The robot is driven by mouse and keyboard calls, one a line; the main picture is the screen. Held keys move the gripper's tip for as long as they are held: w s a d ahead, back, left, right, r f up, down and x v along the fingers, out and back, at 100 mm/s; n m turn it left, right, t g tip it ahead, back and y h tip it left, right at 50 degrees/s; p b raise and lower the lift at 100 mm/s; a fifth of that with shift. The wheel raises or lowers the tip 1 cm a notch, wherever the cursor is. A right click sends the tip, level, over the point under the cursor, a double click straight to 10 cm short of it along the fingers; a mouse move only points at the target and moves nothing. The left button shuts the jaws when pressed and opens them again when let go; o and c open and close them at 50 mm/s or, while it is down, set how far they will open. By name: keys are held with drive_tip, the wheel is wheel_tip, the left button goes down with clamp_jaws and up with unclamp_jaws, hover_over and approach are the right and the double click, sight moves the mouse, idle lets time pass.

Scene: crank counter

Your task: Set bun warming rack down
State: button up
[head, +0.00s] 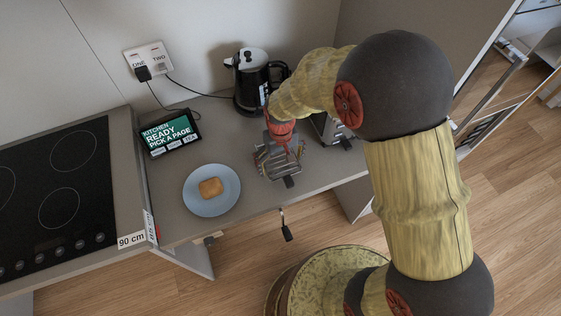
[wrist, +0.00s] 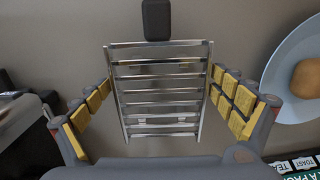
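The bun warming rack (wrist: 160,77) is a silvery metal frame with several crossbars, seen from above in the wrist view. In the head view the rack (head: 266,165) is at the front part of the grey counter, right of the blue plate. My gripper (wrist: 161,84) has its yellow-padded fingers along the rack's two side rails, seemingly touching both. In the head view my gripper (head: 283,147) points down over the rack and hides part of it. A black block (wrist: 157,20) shows at one end of the rack. Whether the rack's underside touches the counter is unclear.
A blue plate (head: 197,200) with a bun (head: 211,188) lies left of the rack. A tablet (head: 170,134) and a black kettle (head: 253,84) stand behind. A metal appliance (head: 331,132) is close on the right. A crank handle (head: 287,232) sticks out at the counter's front.

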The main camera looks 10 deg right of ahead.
idle(0.3)
wheel_tip(320, 180, up, 12)
drive_tip(key=p, duration=0.3)
wheel_tip(320, 180, up, 13)
drive_tip(key=m+t, duration=0.1)
drive_tip(key=t, duration=0.1)
hover_over(280, 164)
drive_tip(key=s+d, duration=0.5)
drive_tip(key=d, duration=0.2)
drive_tip(key=s+d+r+t, duration=0.1)
drive_tip(key=s+d+r, duration=0.1)
drive_tip(key=s, duration=0.2)
drive_tip(key=s+d+r+m+t, duration=0.1)
drive_tip(key=s+d+r, duration=0.1)
drive_tip(key=s+r, duration=0.1)
drive_tip(key=s+d+r+m+t, duration=0.1)
drive_tip(key=s+d+r, duration=0.2)
drive_tip(key=s, duration=0.2)
drive_tip(key=shift+s+r+t, duration=0.15)
drive_tip(key=shift+s+t, duration=0.15)
drive_tip(key=shift+s, duration=0.05)
